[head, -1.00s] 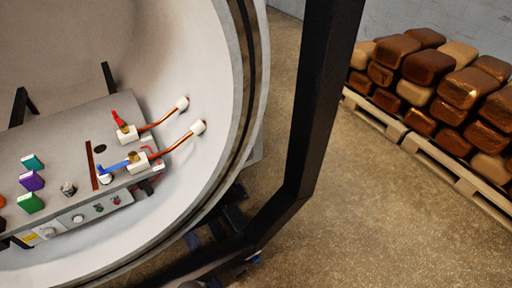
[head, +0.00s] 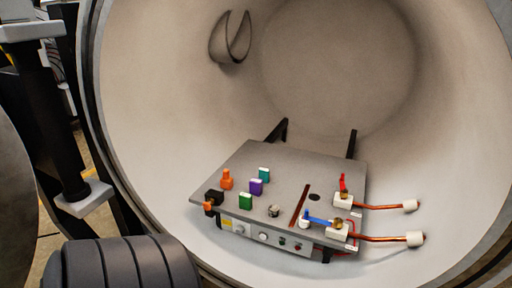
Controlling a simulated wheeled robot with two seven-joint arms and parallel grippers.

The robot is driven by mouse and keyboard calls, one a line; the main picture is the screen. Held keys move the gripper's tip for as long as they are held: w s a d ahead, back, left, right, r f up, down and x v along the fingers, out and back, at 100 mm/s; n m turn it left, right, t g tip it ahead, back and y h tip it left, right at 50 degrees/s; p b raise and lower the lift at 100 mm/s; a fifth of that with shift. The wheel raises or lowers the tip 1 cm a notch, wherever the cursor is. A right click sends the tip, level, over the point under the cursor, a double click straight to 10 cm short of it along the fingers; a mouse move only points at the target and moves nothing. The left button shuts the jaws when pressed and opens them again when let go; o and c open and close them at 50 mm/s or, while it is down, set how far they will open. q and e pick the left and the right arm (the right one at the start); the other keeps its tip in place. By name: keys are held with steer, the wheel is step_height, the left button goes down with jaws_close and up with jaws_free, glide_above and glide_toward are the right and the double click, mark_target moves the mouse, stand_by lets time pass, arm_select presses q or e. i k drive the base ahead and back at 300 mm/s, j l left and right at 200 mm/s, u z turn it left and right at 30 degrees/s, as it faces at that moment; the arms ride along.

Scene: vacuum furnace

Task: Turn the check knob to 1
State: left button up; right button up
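A grey control box (head: 285,178) sits inside the open round furnace chamber, right of the middle in the head view. On its sloping top is a small silver knob (head: 274,211). Its front panel has a round white knob (head: 263,237) and another pale knob (head: 239,229) beside a yellow label. I cannot tell which of these is the check knob, and the markings are too small to read. Neither of my grippers shows in the head view, and nothing touches the box's knobs.
Green, purple, teal and orange blocks stand on the box's left half. A blue-handled valve (head: 318,220) and a red-handled valve (head: 343,190) with copper pipes are at its right. The chamber rim (head: 100,110) curves around. A dark ribbed cylinder (head: 120,265) is at lower left.

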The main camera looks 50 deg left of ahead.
mark_target(239, 230)
steer(key=u, duration=1.85)
